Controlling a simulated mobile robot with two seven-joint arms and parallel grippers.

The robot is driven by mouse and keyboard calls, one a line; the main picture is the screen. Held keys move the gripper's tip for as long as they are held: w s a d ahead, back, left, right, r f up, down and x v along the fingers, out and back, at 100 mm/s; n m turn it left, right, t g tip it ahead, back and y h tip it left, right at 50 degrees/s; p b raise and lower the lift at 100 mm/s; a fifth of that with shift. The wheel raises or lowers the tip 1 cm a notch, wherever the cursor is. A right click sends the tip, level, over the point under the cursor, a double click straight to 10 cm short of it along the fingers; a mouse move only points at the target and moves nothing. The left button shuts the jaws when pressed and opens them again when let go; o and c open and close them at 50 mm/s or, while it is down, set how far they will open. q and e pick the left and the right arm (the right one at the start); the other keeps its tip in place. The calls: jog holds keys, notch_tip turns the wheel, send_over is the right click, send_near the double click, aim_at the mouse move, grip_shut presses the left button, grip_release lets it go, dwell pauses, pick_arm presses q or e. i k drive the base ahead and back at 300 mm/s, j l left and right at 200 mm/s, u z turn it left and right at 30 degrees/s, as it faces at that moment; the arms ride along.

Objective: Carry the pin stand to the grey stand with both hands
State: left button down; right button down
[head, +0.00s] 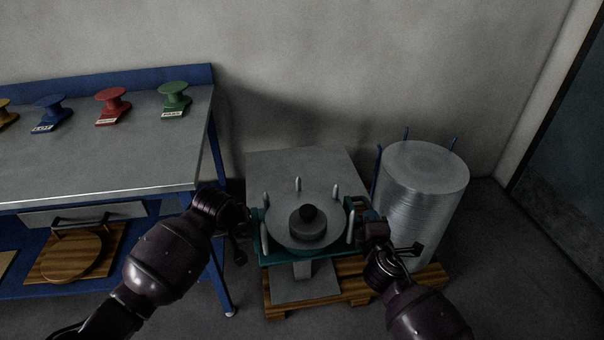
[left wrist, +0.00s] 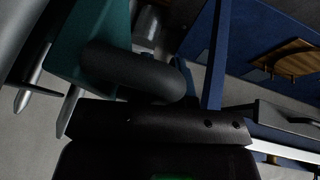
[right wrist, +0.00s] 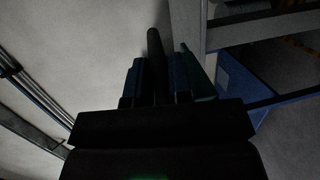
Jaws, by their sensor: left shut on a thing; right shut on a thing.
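The pin stand has a teal base (head: 290,257), upright metal pins and a round grey disc (head: 283,226) with a dark knob in the middle. It looks about level. My left gripper (head: 246,222) is shut on its left handle, and my right gripper (head: 367,226) is shut on its right side. The left wrist view shows the teal side (left wrist: 98,45), pins and a black handle (left wrist: 130,72). The right wrist view shows a dark handle (right wrist: 156,55) between the jaws. The grey stand (head: 300,163) shows behind and below the pin stand, which hides its front. I cannot tell whether they touch.
A wooden pallet (head: 330,299) lies under the grey stand. A tall stack of grey discs (head: 425,205) with blue posts stands close to the right. A blue-framed metal bench (head: 110,155) with several coloured spool-shaped things is at left. The wall is behind.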

aim_at(303, 175)
jog(key=i, duration=0.95)
